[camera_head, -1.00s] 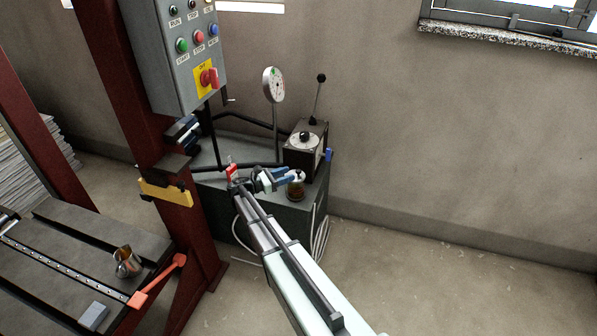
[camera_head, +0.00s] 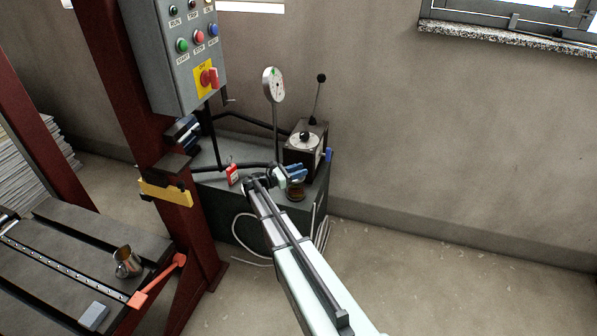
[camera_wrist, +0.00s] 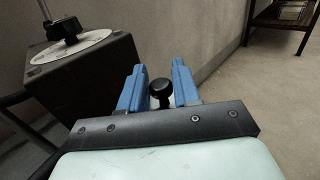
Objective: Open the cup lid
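A small brown jar-like cup (camera_head: 296,188) stands near the right edge of the grey cabinet top, below my gripper. My gripper (camera_head: 297,171) is just over it, and its blue fingers hide the cup's top in the head view. In the wrist view, a round black knob (camera_wrist: 161,89), seemingly the lid's, stands between the two blue fingers of my gripper (camera_wrist: 159,85). The fingers are apart with narrow gaps beside the knob, and I see no clear grip on it. The lid below the knob is mostly hidden.
A dark lever box (camera_head: 305,150) stands right behind the cup, on the left in the wrist view (camera_wrist: 80,65). A red box (camera_head: 233,175) and a dial gauge (camera_head: 274,85) are to the left. A metal cup (camera_head: 127,262) lies tilted on the press bench.

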